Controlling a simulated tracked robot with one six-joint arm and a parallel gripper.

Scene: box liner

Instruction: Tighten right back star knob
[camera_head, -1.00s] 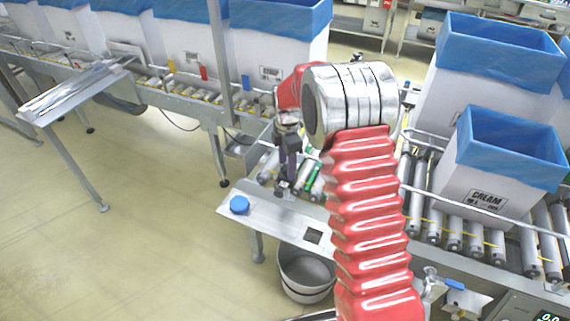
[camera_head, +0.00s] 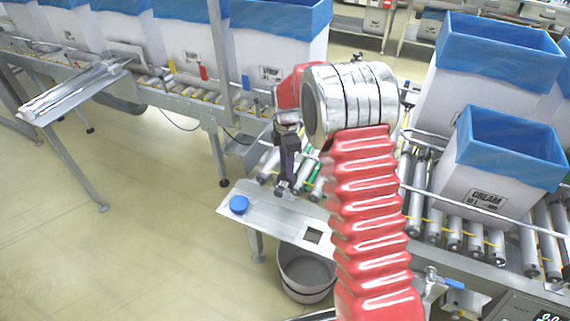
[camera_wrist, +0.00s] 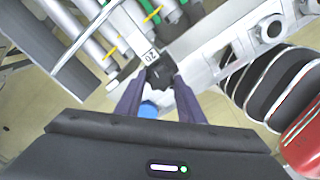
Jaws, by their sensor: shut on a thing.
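My gripper (camera_head: 287,180) points down at the near side of the roller conveyor, above the metal shelf plate. In the wrist view, its two dark purple fingers (camera_wrist: 156,82) close around a small black star knob (camera_wrist: 159,71). The knob sits beside a pale tag marked 20 (camera_wrist: 149,57), on the metal conveyor frame. The fingers cover part of the knob, so its lobes are hard to make out. In the head view the knob is too small and hidden to tell apart from the fingers.
A blue round cap (camera_head: 239,204) lies on the shelf plate (camera_head: 268,214), with a grey bucket (camera_head: 306,272) below. A CREAM box with blue liner (camera_head: 490,190) stands on rollers at the right. More lined boxes (camera_head: 275,60) stand on the far conveyor. Open floor lies at left.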

